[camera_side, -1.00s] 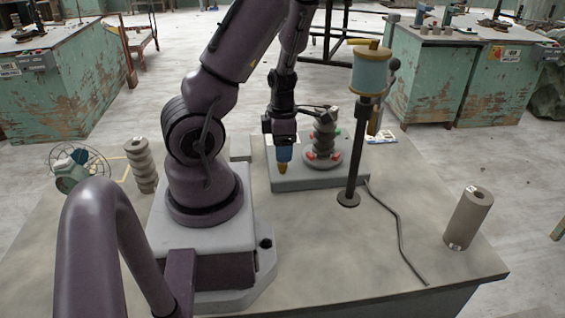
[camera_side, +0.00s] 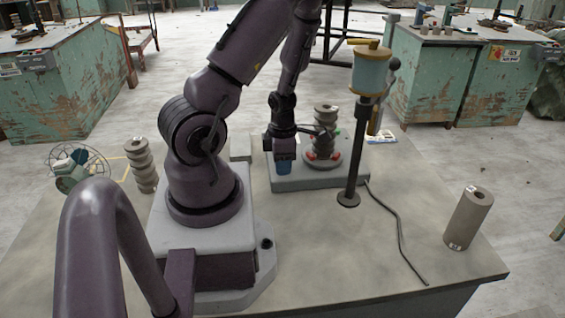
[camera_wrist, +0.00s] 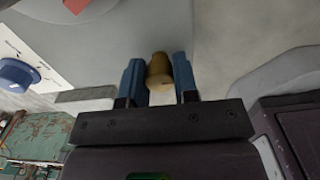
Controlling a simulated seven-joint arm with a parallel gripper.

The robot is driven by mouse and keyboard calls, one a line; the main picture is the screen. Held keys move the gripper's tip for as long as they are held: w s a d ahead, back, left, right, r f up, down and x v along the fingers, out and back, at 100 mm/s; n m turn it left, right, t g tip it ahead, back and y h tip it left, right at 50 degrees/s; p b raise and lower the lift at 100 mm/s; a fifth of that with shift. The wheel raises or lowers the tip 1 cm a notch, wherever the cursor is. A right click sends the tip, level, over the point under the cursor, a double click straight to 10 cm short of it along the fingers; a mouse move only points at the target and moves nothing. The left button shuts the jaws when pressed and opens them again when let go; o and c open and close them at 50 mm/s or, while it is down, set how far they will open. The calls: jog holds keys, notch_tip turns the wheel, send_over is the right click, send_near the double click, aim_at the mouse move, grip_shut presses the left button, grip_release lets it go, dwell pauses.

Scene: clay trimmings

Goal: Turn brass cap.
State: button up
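The brass cap (camera_wrist: 159,72) shows in the wrist view as a small gold-brown piece between the two blue fingers of my gripper (camera_wrist: 159,78). The fingers flank it closely on both sides. I cannot tell whether both press on it. In the side view my gripper (camera_side: 284,167) points down at the left part of a grey base plate (camera_side: 310,183). Its blue fingertips hide the cap there.
A grey ribbed column (camera_side: 323,140) with red parts at its foot stands right of my gripper. A dark post (camera_side: 353,170) carries a blue-and-tan cylinder (camera_side: 371,70) in front. A grey cylinder (camera_side: 468,217) stands at the right; the table between is mostly clear, crossed by a cable.

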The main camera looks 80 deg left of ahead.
jog(key=shift+m, duration=0.4)
jog(key=m, duration=0.2)
jog(key=shift+m, duration=0.3)
jog(key=m, duration=0.3)
jog(key=shift+m, duration=0.4)
jog(key=m, duration=0.6)
jog(key=shift+m, duration=0.4)
jog(key=o, duration=0.9)
jog(key=shift+o, duration=0.2)
jog(key=shift+r, duration=0.1)
